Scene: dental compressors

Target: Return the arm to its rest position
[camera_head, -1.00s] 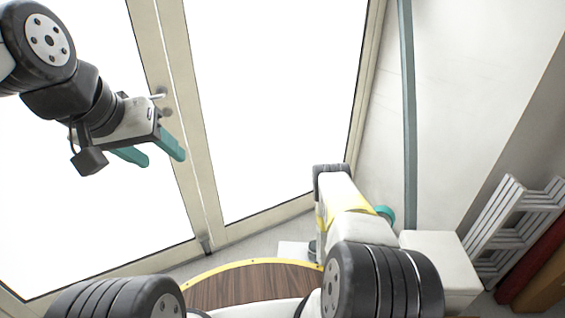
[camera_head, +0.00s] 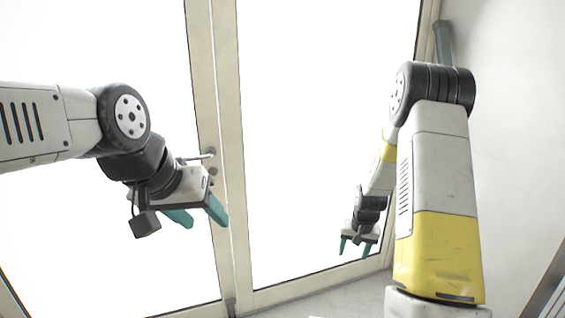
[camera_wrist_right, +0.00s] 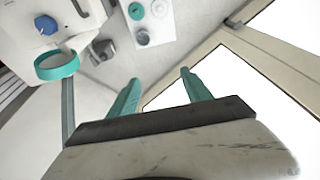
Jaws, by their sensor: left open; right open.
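My left gripper (camera_head: 198,217) has two teal fingers spread apart with nothing between them; it hangs in front of the double door at the left in the head view. My right arm rises at the right of the head view, bends at a black joint and reaches down. My right gripper (camera_head: 358,247) is at its end, with teal fingers apart and empty, pointing down. In the right wrist view, the right gripper (camera_wrist_right: 155,92) also shows open, with only floor and door behind its fingers.
A glazed double door (camera_head: 228,150) with pale frames and a handle (camera_head: 198,156) stands behind both arms. A white wall (camera_head: 515,150) is at the right.

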